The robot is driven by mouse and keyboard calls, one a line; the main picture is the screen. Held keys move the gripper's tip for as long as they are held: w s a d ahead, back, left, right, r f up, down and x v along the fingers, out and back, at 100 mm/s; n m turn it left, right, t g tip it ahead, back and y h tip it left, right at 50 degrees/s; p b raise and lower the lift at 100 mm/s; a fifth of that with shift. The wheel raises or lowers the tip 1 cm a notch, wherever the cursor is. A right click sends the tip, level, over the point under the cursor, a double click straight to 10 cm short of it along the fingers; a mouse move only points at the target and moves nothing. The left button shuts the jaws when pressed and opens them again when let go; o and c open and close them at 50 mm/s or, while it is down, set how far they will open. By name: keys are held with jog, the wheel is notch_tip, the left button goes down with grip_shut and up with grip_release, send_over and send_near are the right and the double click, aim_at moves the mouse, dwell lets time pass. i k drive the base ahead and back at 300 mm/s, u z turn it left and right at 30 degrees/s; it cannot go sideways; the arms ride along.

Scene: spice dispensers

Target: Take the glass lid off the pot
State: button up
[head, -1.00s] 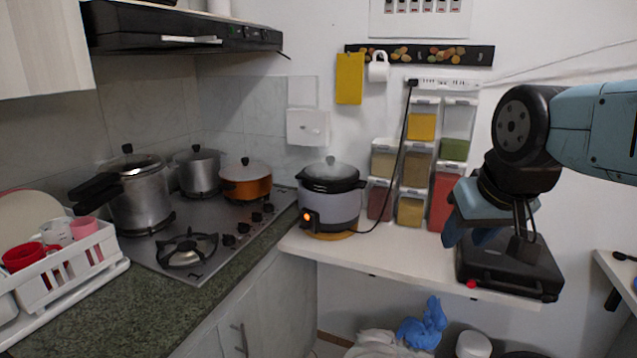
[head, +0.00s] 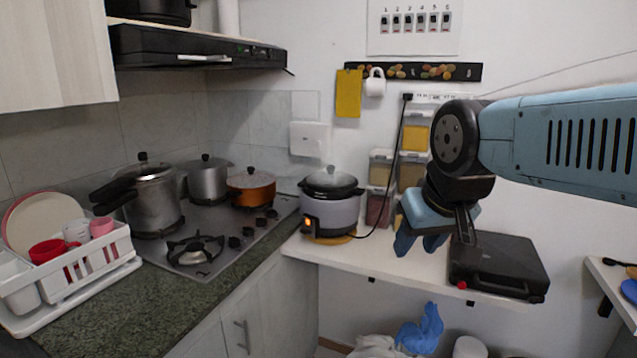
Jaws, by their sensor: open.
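A grey electric pot (head: 331,215) with a lit orange light stands on the white counter, left of my gripper. Its glass lid (head: 331,177) sits on top, with a dark knob at the centre. My gripper (head: 418,243) is open and empty, pointing down over the counter to the right of the pot and apart from it. Nothing hides the lid.
A black appliance (head: 497,264) lies on the counter at right. Spice dispensers (head: 412,150) hang on the wall behind my gripper. A black cable runs down beside the pot. At left is a stove (head: 205,262) with several pots, and a dish rack (head: 80,265).

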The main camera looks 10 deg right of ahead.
aim_at(324, 186)
jog(key=u, duration=0.05)
jog(key=i, duration=1)
jog(key=z, duration=0.05)
